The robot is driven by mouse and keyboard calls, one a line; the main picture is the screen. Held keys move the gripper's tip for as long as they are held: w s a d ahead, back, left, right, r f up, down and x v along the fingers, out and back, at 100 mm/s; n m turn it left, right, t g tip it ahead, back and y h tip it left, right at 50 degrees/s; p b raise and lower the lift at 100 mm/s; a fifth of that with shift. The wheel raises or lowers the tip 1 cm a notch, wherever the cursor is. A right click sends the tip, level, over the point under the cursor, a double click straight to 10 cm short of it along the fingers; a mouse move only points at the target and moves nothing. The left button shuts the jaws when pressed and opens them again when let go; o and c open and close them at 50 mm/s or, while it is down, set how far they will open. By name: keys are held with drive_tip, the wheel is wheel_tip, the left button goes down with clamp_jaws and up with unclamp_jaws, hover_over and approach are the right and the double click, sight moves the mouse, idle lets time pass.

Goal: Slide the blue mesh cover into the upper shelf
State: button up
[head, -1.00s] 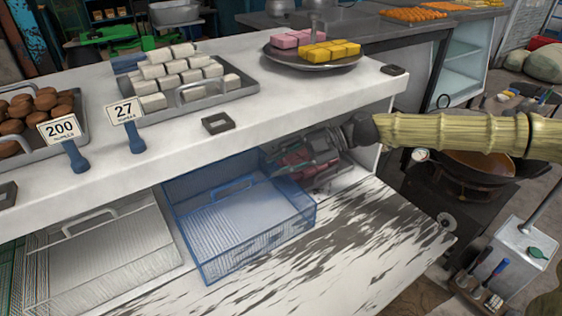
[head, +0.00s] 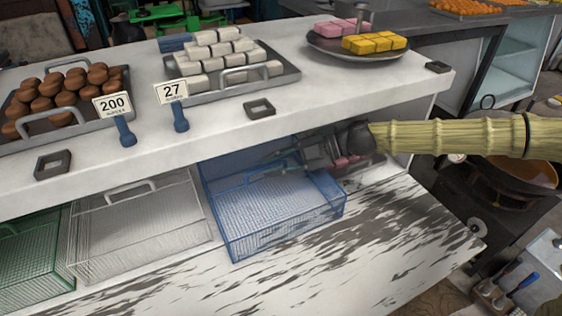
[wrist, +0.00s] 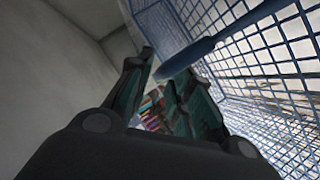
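The blue mesh cover (head: 285,224) sits on the lower surface under the counter, at its right part, with its front sticking out past the upper slab. My gripper (head: 270,162) reaches in from the right, under the slab, over the cover's back right part. In the wrist view my gripper (wrist: 168,62) has its two dark green fingers apart, with a gap between them. A blue bar (wrist: 205,46), seemingly the cover's handle, runs just beyond the right fingertip. Blue mesh (wrist: 270,65) fills the right side. Whether a finger touches the bar I cannot tell.
A white mesh cover (head: 140,225) and a green one (head: 28,255) stand to the left. The counter slab (head: 330,95) above carries trays of sweets and number signs. Pink items (head: 352,168) lie behind my gripper. The worn surface (head: 380,235) at front right is clear.

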drive_tip(key=shift+c, duration=0.4)
clamp_jaws()
